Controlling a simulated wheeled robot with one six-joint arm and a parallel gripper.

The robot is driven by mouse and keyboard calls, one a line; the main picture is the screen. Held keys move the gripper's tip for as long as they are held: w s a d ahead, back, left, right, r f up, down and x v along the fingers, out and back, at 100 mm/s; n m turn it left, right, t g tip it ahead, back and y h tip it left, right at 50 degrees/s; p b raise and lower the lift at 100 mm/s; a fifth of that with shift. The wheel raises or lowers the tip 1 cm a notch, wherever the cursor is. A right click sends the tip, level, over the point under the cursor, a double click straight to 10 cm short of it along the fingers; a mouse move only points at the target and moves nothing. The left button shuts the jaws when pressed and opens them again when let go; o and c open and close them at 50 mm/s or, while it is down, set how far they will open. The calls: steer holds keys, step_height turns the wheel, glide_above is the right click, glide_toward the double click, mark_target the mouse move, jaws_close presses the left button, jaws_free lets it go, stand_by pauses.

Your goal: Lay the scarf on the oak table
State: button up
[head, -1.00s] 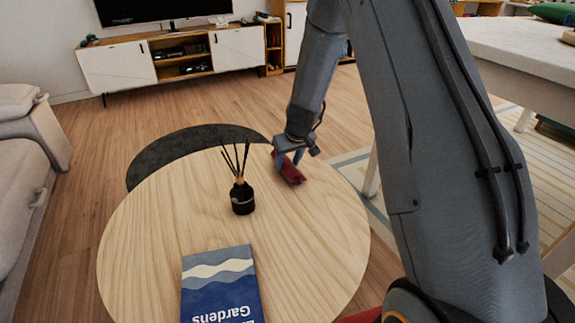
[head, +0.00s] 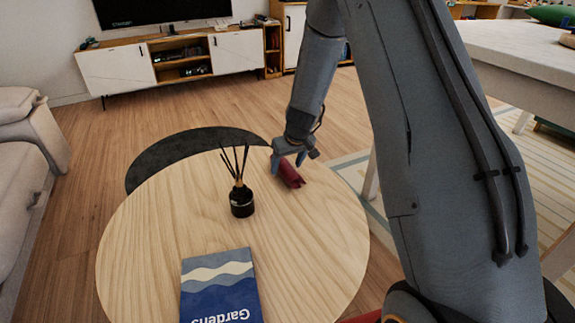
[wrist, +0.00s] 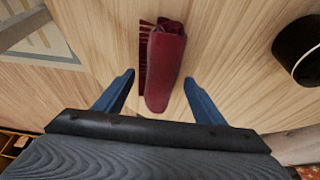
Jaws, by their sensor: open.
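The dark red scarf (head: 290,174) lies folded on the oak table (head: 150,245), near its far edge. In the wrist view the scarf (wrist: 165,65) is a narrow bundle with a fringed strip along its left side. My gripper (head: 287,165) is at the far end of the scarf. In the wrist view my gripper (wrist: 158,95) is open, with one blue finger on each side of the scarf's near end and a gap on both sides. I cannot tell the exact height of the fingers above the table.
A black reed diffuser (head: 241,198) stands left of the scarf, and also shows in the wrist view (wrist: 298,50). A blue book (head: 220,287) lies at the table's near side. A dark round surface (head: 180,155) is behind the table. The table's right side is bare.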

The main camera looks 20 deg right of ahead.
steer(key=a+p+v, duration=0.1)
steer(key=p+v, duration=0.2)
steer(key=v, duration=0.8)
steer(key=s+a+r+g, duration=0.1)
steer(key=s+a+r, duration=0.4)
steer(key=s+r, duration=0.2)
steer(key=s+a+r+g, duration=0.1)
steer(key=s+a+r, duration=0.2)
steer(key=s, duration=1.2)
steer(key=s+a+r+n+g, duration=0.1)
steer(key=s+r, duration=0.4)
steer(key=s, duration=1.1)
steer(key=shift+a+g, duration=0.7)
steer(key=shift+a, duration=0.3)
steer(key=shift+r, duration=0.1)
steer(key=d+r+m+p, duration=0.3)
steer(key=d+r+p, duration=0.7)
steer(key=p, duration=1)
steer(key=shift+r+h, duration=0.4)
steer(key=shift+r, duration=0.55)
